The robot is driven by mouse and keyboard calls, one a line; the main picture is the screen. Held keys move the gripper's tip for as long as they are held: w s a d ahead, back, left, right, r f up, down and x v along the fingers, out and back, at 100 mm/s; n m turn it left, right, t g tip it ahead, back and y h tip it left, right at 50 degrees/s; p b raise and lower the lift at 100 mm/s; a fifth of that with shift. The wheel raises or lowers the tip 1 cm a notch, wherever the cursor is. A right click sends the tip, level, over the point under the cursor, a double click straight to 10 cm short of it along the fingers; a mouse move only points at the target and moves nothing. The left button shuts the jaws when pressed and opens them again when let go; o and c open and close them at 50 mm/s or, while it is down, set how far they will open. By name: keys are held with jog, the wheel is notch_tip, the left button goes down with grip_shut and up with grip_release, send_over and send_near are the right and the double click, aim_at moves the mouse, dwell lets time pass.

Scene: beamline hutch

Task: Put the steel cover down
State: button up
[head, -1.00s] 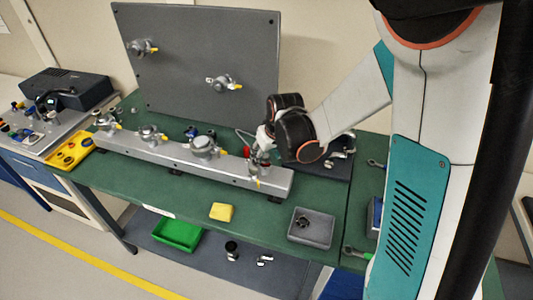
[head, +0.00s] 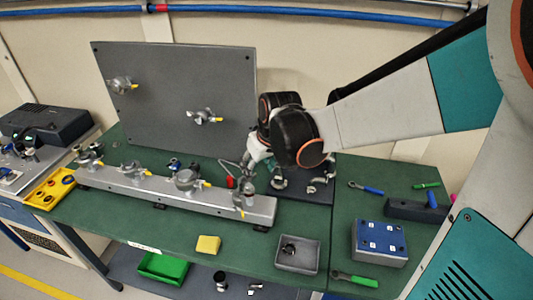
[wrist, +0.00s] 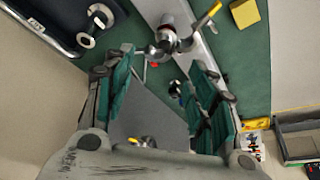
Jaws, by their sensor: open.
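My gripper (head: 256,153) is open, with nothing held between its fingers. In the wrist view its two green-padded fingers stand wide apart (wrist: 160,60). Round steel parts lie on a dark mat at the bench's back right; one is a ring-like steel piece (head: 278,182), which also shows in the wrist view (wrist: 87,42). I cannot tell for certain which piece is the steel cover. The dark mat (wrist: 45,25) is at the upper left of the wrist view. My gripper is above the right end of the metal rail, beside the mat.
The metal rail (head: 130,188) carries several valve-like fittings. A grey upright panel (head: 165,90) stands behind it. A yellow block (head: 208,244), a grey tray (head: 298,255) and a blue box (head: 380,243) are in front and to the right. Green bench around the yellow block is clear.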

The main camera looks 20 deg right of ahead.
jog(key=s+r+m+t, duration=0.1)
jog(key=s+r, duration=0.3)
jog(key=s, duration=0.4)
jog(key=s+a+r+t, duration=0.1)
jog(key=s+r, duration=0.3)
jog(key=s, duration=0.5)
jog(key=shift+s+a+m+t+h, duration=0.25)
jog(key=shift+s+m+t+h, duration=0.05)
jog(key=shift+m, duration=0.1)
jog(key=shift+s+r, duration=0.1)
jog(key=shift+s, duration=0.1)
jog(key=shift+c, duration=0.8)
jog(key=n+g+p, duration=0.2)
jog(key=g, duration=0.2)
send_over(249, 186)
jog(key=s, duration=0.2)
notch_tip(249, 186, down, 15)
jog(key=shift+w+b+x, duration=0.2)
jog(key=shift+b+x, duration=0.4)
jog(key=shift+x, duration=1.9)
